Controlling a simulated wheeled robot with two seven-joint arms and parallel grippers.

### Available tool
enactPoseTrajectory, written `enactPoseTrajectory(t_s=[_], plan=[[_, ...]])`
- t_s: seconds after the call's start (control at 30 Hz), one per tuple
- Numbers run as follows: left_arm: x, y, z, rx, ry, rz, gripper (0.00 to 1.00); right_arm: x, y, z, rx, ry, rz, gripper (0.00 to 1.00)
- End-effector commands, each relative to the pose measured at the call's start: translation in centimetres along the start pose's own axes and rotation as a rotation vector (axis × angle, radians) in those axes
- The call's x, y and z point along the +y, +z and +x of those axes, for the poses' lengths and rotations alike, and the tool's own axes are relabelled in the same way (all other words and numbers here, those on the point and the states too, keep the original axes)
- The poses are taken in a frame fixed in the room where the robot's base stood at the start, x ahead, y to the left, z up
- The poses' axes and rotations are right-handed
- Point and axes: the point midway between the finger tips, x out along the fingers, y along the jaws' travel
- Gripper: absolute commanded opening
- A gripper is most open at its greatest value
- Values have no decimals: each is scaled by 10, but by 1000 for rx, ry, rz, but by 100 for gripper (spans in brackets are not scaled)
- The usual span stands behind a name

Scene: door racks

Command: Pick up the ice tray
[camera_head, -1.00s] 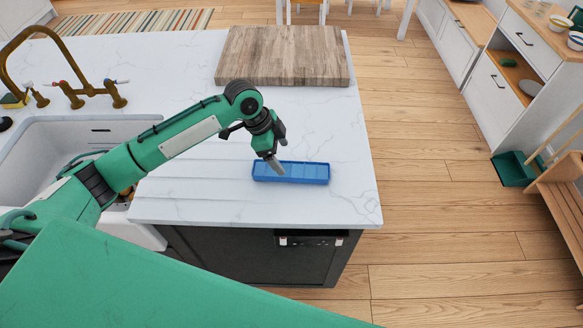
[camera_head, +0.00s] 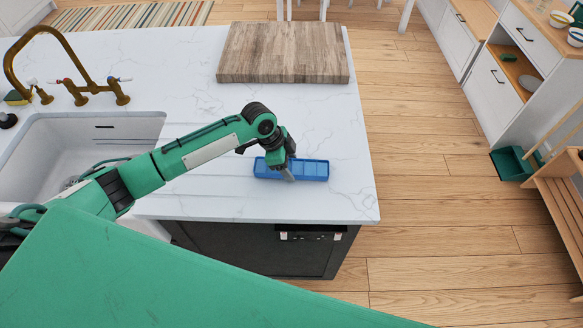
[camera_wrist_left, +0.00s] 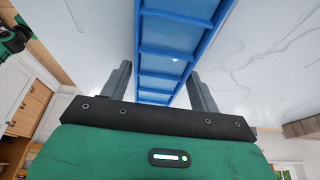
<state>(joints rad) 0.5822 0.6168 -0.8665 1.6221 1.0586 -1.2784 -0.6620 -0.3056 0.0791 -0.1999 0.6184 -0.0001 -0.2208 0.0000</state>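The blue ice tray (camera_head: 310,170) lies flat on the white marble counter near its front right edge. My left gripper (camera_head: 287,175) is lowered over the tray's left part. In the left wrist view the tray (camera_wrist_left: 178,38) runs between the two grey fingers of the left gripper (camera_wrist_left: 160,85). The fingers stand apart, one on each side of the tray, with visible gaps, so the gripper is open. My right gripper is in neither view.
A wooden cutting board (camera_head: 284,52) lies at the back of the counter (camera_head: 200,110). A sink (camera_head: 85,143) with a brass faucet (camera_head: 95,88) is at the left. The counter around the tray is clear.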

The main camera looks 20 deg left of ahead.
Motion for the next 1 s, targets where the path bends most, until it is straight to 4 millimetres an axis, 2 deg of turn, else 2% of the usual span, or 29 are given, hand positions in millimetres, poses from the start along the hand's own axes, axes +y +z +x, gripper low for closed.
enactPoseTrajectory(t_s=[0.03,0.17,0.2,0.47,0.63,0.77,0.87,1.0], plan=[[0,0,0,0,0,0,52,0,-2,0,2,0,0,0],[0,0,0,0,0,0,27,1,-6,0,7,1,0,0],[0,0,-1,1,-1,0,24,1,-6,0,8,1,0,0],[-1,-1,-2,1,-1,0,24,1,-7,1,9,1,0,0],[-2,-5,-13,2,-4,1,24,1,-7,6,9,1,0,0],[-2,-13,-32,3,-5,3,24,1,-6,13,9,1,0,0],[-2,-22,-54,3,-7,4,24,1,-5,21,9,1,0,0],[-2,-39,-93,3,-8,4,24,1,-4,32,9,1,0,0]])
